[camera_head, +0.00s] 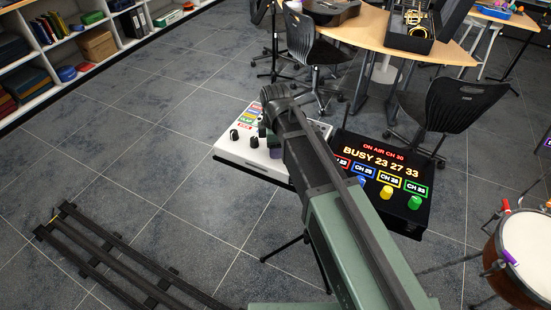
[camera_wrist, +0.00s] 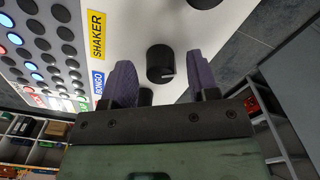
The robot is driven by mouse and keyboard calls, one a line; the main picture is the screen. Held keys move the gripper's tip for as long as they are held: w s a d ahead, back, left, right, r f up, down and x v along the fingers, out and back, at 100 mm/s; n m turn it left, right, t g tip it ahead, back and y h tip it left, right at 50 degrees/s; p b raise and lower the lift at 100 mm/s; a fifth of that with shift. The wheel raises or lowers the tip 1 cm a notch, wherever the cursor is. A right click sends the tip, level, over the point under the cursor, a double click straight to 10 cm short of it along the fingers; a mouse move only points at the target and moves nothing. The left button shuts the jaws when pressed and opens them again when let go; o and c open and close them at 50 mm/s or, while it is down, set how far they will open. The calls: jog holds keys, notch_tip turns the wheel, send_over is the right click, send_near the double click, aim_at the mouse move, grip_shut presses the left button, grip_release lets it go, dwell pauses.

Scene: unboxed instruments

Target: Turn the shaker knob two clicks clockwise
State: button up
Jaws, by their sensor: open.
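The white instrument panel (camera_wrist: 145,20) fills the upper part of the wrist view, with a yellow SHAKER label (camera_wrist: 97,34) and a blue BONGO label (camera_wrist: 97,82). The black knob nearest the SHAKER label (camera_wrist: 160,63) has a pale pointer line on its right side. My gripper (camera_wrist: 162,80) is open, with one purple finger on each side of this knob and visible gaps between. Another black knob (camera_wrist: 146,97) shows partly behind the left finger, and one more (camera_wrist: 205,3) is cut off at the top edge. In the head view my arm hides much of the white instrument (camera_head: 228,152).
Several round pads, some lit, lie left of the labels in the wrist view (camera_wrist: 38,45). A black box with lit channel signs and coloured knobs (camera_head: 398,185) stands just right of my arm. A drum (camera_head: 525,262) is at the lower right. Open floor lies left.

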jog(key=shift+f, duration=0.3)
jog(key=c, duration=0.9)
jog(key=shift+m, duration=0.4)
jog(key=m, duration=1.1)
